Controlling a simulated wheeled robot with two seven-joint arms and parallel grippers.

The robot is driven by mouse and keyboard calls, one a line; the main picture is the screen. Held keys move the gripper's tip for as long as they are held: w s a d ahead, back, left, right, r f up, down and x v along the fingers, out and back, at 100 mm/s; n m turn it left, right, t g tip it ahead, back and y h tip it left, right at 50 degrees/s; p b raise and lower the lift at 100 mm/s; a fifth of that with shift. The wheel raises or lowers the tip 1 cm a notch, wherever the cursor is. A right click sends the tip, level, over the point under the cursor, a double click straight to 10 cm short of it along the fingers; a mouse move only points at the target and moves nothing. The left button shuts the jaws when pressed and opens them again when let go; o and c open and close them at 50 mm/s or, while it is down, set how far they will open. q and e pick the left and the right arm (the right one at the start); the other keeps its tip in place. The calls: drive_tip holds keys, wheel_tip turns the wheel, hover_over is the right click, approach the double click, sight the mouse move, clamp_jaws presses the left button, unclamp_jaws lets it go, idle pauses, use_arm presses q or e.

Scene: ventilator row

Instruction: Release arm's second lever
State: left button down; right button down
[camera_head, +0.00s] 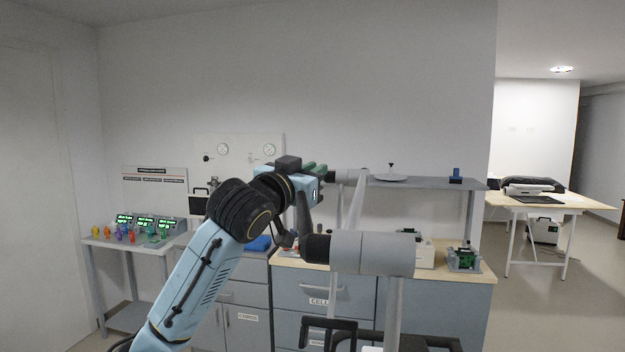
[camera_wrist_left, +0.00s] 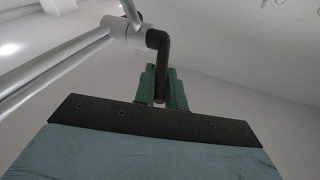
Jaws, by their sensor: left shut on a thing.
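A jointed grey support arm stands in front of me in the head view, with a thick lower joint (camera_head: 372,254) and a smaller upper joint (camera_head: 345,176) joined by light tubes. My left gripper (camera_head: 318,172) reaches in from the left at the upper joint. In the left wrist view its green fingers (camera_wrist_left: 163,88) are shut on a bent black lever (camera_wrist_left: 159,50) that comes off a grey joint (camera_wrist_left: 127,33). In the head view, the gripper mostly hides this lever. My right gripper is in neither view.
A grey shelf (camera_head: 425,183) and a wood-topped cabinet (camera_head: 440,284) stand behind the support arm. A side table (camera_head: 110,243) with coloured items is at the left. A black handle-like frame (camera_head: 328,323) is low in front. Open floor lies at the right.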

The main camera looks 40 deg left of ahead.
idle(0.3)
use_arm(q)
drive_tip(key=c, duration=1.5)
unclamp_jaws()
drive_tip(key=shift+o, duration=0.2)
drive_tip(key=b+v, duration=0.8)
drive_tip(key=v, duration=0.5)
drive_tip(key=shift+s+f+b, duration=0.15)
drive_tip(key=shift+f+b, duration=0.1)
drive_tip(key=shift+b, duration=0.15)
